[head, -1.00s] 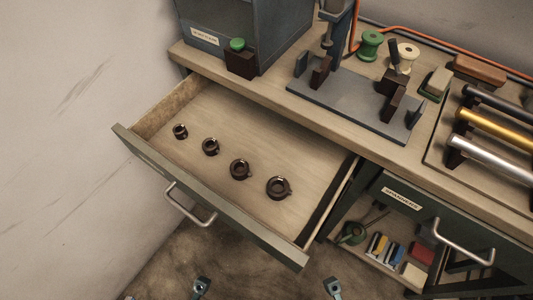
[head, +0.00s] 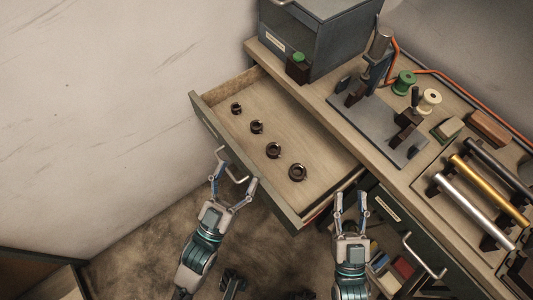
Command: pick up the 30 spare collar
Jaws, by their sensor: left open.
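Several dark ring-shaped collars lie in a row in the open drawer (head: 265,107), growing in size from far left to near right. They are the smallest collar (head: 236,108), a second collar (head: 257,127), a third collar (head: 273,150) and the largest collar (head: 298,172). I see no readable size marks, so I cannot tell which is the 30. My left gripper (head: 236,174) is open and empty, by the drawer's front handle, outside the drawer; contact is unclear. My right gripper (head: 351,197) has its fingers apart, empty, right of the drawer's near corner.
The bench above carries a grey cabinet (head: 340,45), a clamp fixture (head: 375,125), a green spool (head: 404,82), a cream spool (head: 430,101) and a rack of metal rods (head: 470,190). A lower drawer with a handle (head: 425,258) stands right of my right gripper.

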